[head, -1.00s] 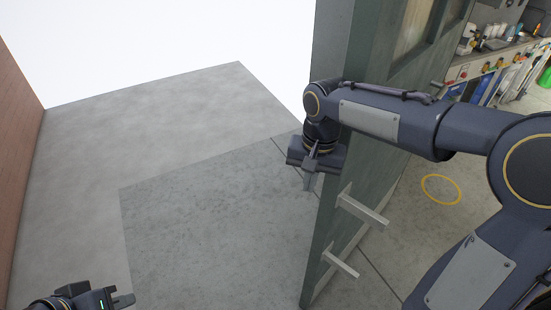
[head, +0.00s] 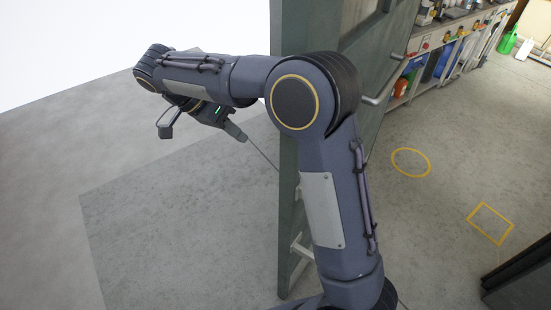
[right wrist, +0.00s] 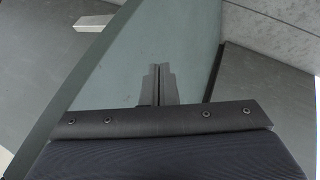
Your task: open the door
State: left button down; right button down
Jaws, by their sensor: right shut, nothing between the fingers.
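The green door (head: 287,235) stands open, seen nearly edge-on in the head view. My right arm crosses in front of it and hides much of it. My right gripper (head: 240,134) is on the left side of the door, with its fingers pointing toward the door's left face. In the right wrist view the fingers (right wrist: 160,84) are shut and empty in front of the green panel (right wrist: 195,45); I cannot tell if they touch it. A pale metal handle piece (right wrist: 93,22) shows past the door edge. A silver bar (head: 385,88) is on the door's right side. My left gripper is out of view.
Bare grey floor (head: 170,230) lies left of the door. To the right is a workshop floor with a yellow circle (head: 410,162) and a yellow square (head: 490,223). A cluttered workbench (head: 440,50) stands at the back right. A dark object (head: 518,285) is at the lower right.

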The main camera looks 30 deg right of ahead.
jog(key=s+d+f, duration=0.6)
jog(key=f, duration=0.1)
jog(key=shift+d+p, duration=0.2)
jog(key=shift+p, duration=0.2)
jog(key=shift+s+f, duration=0.1)
jog(key=shift+s, duration=0.05)
